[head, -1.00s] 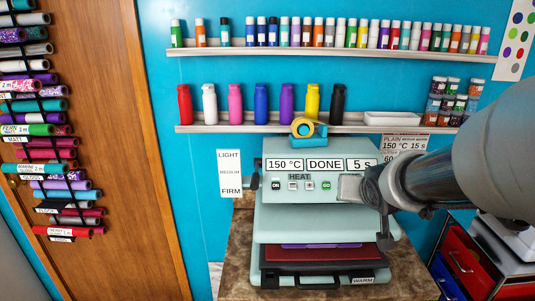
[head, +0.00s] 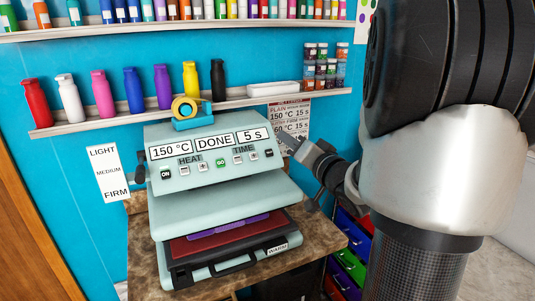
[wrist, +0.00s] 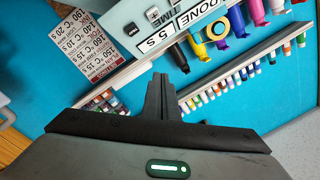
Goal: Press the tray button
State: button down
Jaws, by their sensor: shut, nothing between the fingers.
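The pale green heat press (head: 225,210) stands on a brown counter. Its panel (head: 210,146) reads 150 °C, DONE and 5 s, with a row of buttons below. A small dark button (head: 268,153) sits at the row's right end; its label is too small to read. It also shows as a dark square in the wrist view (wrist: 133,30). The lower tray (head: 225,268), marked WARM, holds a red sheet and a purple piece. My gripper (head: 290,140) is shut and empty, beside the panel's right edge; in the wrist view its fingertips (wrist: 160,80) point toward the press.
A tape dispenser (head: 193,112) sits on top of the press. Shelves of coloured bottles (head: 132,90) line the blue wall behind. A settings sheet (head: 291,118) hangs right of the panel. Coloured drawers (head: 350,260) stand at the lower right. My arm fills the right side.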

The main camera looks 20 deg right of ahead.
aim_at(269, 153)
jog(key=w+f+b, duration=0.5)
jog(key=w+f, duration=0.1)
jog(key=shift+w+f, duration=0.15)
dwell(0.3)
jog(key=shift+a+f+b, duration=0.1)
jog(key=shift+b, duration=0.25)
dwell(1.7)
jog(key=shift+w+f, duration=0.15)
jog(key=shift+w, duration=0.15)
